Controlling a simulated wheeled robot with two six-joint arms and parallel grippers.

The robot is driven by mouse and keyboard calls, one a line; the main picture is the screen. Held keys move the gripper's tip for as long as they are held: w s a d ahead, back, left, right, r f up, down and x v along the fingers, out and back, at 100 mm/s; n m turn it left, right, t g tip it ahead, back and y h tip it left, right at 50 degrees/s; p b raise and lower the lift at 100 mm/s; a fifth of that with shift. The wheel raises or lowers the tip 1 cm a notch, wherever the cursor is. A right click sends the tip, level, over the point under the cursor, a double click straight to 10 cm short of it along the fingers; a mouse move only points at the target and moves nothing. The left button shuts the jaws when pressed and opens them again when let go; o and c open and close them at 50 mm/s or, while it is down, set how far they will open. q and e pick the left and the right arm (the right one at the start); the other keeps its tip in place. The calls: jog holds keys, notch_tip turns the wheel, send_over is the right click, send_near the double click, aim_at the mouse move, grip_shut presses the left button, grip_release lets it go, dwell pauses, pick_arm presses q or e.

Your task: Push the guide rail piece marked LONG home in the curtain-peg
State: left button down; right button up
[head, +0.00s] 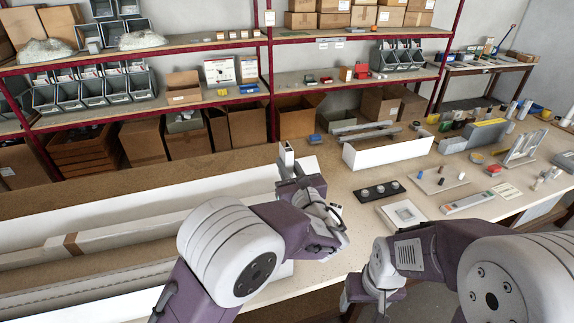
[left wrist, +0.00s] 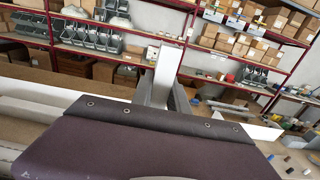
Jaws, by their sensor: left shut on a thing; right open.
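My left gripper (head: 296,180) is shut on a pale grey rail piece (head: 287,157), which stands up out of the jaws above the table. In the left wrist view the rail piece (left wrist: 165,70) rises between the two dark fingers. No LONG marking is readable on it, and its lower end is hidden by the gripper. My right gripper (head: 370,295) is open and empty, low at the table's front edge. I cannot make out which thing is the curtain-peg.
A long white casing (head: 150,192) lies at the left. A white box (head: 390,151) with grey rails on it stands behind a black plate (head: 364,194) with round studs. Small parts crowd the right of the table (head: 340,178). Shelving (head: 200,104) stands behind.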

pick_arm(q)
jog(key=shift+b, duration=0.65)
dwell(0.9)
jog(key=shift+f, duration=0.15)
jog(key=shift+f+b, duration=0.35)
jog(key=shift+b, duration=0.1)
notch_tip(320, 180, down, 6)
jog(key=b, duration=0.6)
jog(key=shift+f, duration=0.25)
dwell(1.5)
jog(key=c, duration=1.2)
grip_release()
jog(key=shift+r, duration=0.1)
jog(key=b+v, duration=0.3)
jog(key=v, duration=0.6)
